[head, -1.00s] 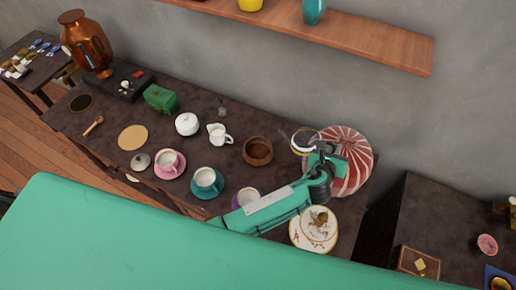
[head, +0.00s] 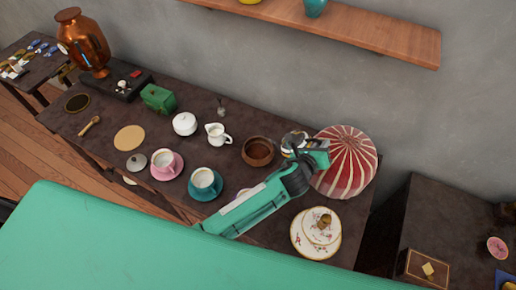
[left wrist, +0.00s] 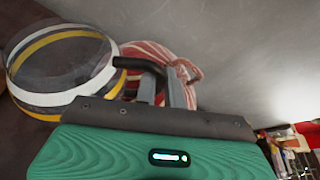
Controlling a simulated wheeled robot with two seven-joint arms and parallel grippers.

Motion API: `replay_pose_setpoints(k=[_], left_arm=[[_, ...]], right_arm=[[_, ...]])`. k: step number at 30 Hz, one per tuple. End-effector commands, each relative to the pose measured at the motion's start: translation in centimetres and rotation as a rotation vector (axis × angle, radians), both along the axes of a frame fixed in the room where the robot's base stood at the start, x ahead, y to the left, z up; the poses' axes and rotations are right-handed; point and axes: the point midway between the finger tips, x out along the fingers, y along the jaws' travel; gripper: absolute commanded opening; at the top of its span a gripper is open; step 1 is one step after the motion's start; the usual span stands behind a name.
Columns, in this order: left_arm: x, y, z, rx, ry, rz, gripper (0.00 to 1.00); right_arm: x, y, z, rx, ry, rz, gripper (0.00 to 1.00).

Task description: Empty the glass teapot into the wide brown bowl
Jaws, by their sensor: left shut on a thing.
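The glass teapot (head: 289,142) is mostly hidden behind my left gripper (head: 308,152) in the head view. In the left wrist view the teapot (left wrist: 62,100) shows as clear glass with yellow and white bands. My left gripper is shut on its dark handle (left wrist: 138,63). The wide brown bowl (head: 258,152) stands on the dark table just left of the teapot, with a small gap between them. The bowl is out of clear sight in the left wrist view. I cannot tell how much liquid the teapot holds. My right gripper is in neither view.
A red and white striped dome (head: 345,165) stands close right of the gripper. A white creamer (head: 218,134) and sugar pot (head: 185,124) stand left of the bowl. Teal (head: 203,190) and pink (head: 163,170) cup saucers and stacked plates (head: 302,244) lie nearer. A wall shelf (head: 370,35) hangs behind.

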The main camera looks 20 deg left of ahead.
Motion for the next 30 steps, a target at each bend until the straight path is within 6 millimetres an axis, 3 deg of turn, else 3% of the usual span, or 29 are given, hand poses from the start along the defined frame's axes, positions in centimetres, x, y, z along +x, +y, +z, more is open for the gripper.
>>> replay_pose_setpoints(k=[30], left_arm=[[0.4,2.0,0.3,-0.123,0.018,0.000,0.00]], right_arm=[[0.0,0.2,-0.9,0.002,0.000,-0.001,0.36]])
